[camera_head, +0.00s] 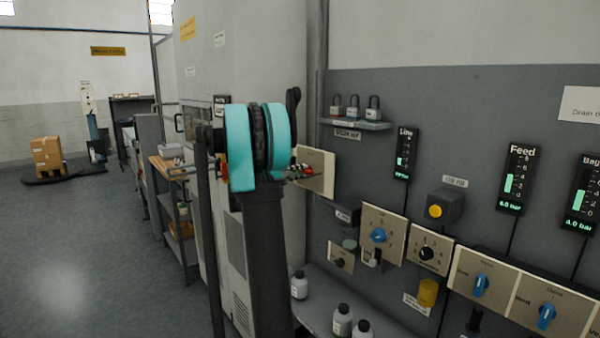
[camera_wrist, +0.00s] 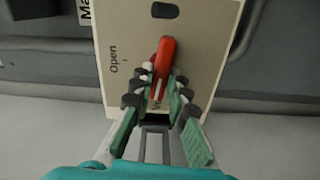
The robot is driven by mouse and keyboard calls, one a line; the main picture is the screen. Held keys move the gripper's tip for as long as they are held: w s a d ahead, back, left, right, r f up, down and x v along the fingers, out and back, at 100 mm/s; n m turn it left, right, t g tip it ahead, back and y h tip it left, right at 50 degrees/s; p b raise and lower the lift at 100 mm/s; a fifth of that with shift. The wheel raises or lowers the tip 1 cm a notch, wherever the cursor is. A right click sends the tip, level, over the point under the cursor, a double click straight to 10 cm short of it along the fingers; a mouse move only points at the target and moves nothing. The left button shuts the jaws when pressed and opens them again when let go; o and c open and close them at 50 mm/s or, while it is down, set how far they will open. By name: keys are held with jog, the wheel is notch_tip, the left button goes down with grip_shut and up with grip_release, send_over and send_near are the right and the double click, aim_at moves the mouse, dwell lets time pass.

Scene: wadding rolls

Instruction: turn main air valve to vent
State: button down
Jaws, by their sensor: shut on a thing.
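The main air valve has a red handle (camera_wrist: 164,62) on a beige plate (camera_wrist: 203,58) in the wrist view. The plate reads "Open" beside the handle, and a partly cut-off label starting "Ma" is at its left edge. My gripper (camera_wrist: 158,92) is shut on the red handle, with its green-padded fingers on both sides. The handle leans slightly from upright in this view. No "vent" mark is readable.
Right of the plate are a shelf with padlocks (camera_head: 354,124), a Line gauge (camera_head: 405,153), a Feed gauge (camera_head: 515,178) and blue knobs (camera_head: 480,285) on panels. Bottles (camera_head: 342,320) stand on the ledge below. Open floor (camera_head: 80,240) lies to the left.

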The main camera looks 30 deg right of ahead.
jog(key=shift+f+n, duration=0.1)
jog(key=shift+n, duration=0.5)
jog(key=c, duration=1.5)
grip_release()
jog(key=a, duration=0.8)
jog(key=s+a, duration=0.1)
jog(key=a, duration=0.3)
